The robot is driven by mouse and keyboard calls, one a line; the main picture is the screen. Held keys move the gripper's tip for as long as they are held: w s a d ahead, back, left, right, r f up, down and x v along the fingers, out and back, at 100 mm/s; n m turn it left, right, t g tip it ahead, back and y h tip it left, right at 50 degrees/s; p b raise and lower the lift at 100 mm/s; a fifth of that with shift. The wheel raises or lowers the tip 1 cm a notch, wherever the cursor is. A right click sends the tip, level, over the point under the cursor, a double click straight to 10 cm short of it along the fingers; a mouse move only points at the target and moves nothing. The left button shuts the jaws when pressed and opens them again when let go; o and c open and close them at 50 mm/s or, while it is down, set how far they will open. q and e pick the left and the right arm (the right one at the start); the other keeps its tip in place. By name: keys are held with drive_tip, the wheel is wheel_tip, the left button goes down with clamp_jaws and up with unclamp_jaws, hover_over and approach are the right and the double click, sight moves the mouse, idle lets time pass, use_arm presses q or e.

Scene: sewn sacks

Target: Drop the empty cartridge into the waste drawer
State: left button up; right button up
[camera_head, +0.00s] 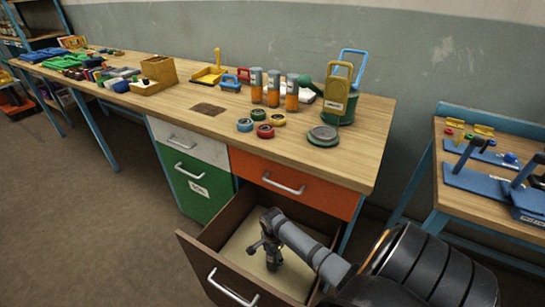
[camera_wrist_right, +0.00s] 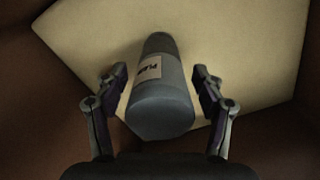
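The grey cartridge (camera_wrist_right: 160,95), with a white label, is in the right wrist view over the beige floor of an open drawer. My right gripper (camera_wrist_right: 159,76) is open, with one finger on each side of the cartridge and a visible gap on both sides. In the head view my right gripper (camera_head: 268,257) points down inside the pulled-out brown drawer (camera_head: 205,262). The cartridge cannot be made out there, hidden by the gripper. Whether it touches the drawer floor is hard to tell. My left gripper is not in view.
Above the open drawer are a closed orange drawer (camera_head: 296,184) and the wooden bench top (camera_head: 350,160). A second table (camera_head: 470,205) is at right.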

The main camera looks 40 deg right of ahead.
drive_tip(key=shift+r, duration=0.1)
wheel_tip(320, 180, up, 12)
drive_tip(key=p, duration=0.3)
drive_tip(key=shift+d, duration=0.1)
drive_tip(key=shift+r+p, duration=0.3)
drive_tip(key=shift+r, duration=0.25)
drive_tip(key=shift+r, duration=0.1)
